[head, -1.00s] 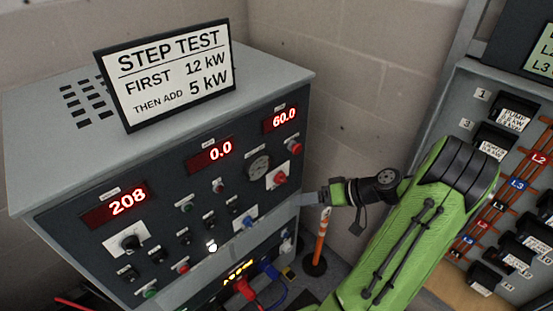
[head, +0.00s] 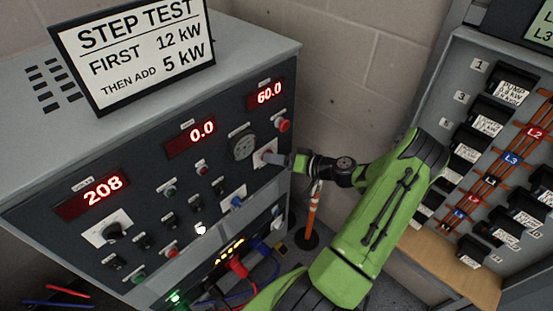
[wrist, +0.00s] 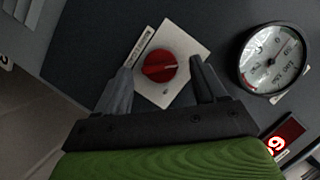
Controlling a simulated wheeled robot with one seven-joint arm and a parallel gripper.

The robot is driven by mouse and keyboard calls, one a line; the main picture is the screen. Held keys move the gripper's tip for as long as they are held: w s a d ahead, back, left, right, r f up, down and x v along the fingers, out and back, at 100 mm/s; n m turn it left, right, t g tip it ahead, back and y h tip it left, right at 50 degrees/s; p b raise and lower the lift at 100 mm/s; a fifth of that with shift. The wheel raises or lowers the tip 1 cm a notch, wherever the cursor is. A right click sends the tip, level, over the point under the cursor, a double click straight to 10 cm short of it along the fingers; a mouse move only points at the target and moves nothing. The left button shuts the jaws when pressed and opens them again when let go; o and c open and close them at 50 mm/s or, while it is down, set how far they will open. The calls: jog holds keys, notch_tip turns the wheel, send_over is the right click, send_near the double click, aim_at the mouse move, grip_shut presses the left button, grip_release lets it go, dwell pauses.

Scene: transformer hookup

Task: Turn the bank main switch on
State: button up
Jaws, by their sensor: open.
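A red rotary knob (wrist: 159,66) on a white square plate (wrist: 188,43) sits on the dark panel. It has a pale pointer mark and a small label beside it, too small to read surely; it appears to be the bank main switch. In the head view, the plate (head: 261,157) shows at the panel's right end, with the knob mostly hidden by my gripper (head: 282,160). My gripper's open fingers (wrist: 162,68) lie on either side of the knob in the wrist view, with gaps on both sides. I cannot tell how deep they reach.
A round gauge (head: 243,146) and a red button (head: 283,125) are close to the knob. The displays read 208 (head: 98,194), 0.0 (head: 197,133) and 60.0 (head: 267,93). A step test sign (head: 137,50) stands on the cabinet. A breaker panel (head: 490,140) is at the right.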

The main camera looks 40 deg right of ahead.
jog(key=shift+w+a+f, duration=0.1)
jog(key=shift+w+a, duration=0.05)
jog(key=shift+w, duration=0.25)
jog(key=c, duration=1.1)
jog(key=shift+o, duration=0.2)
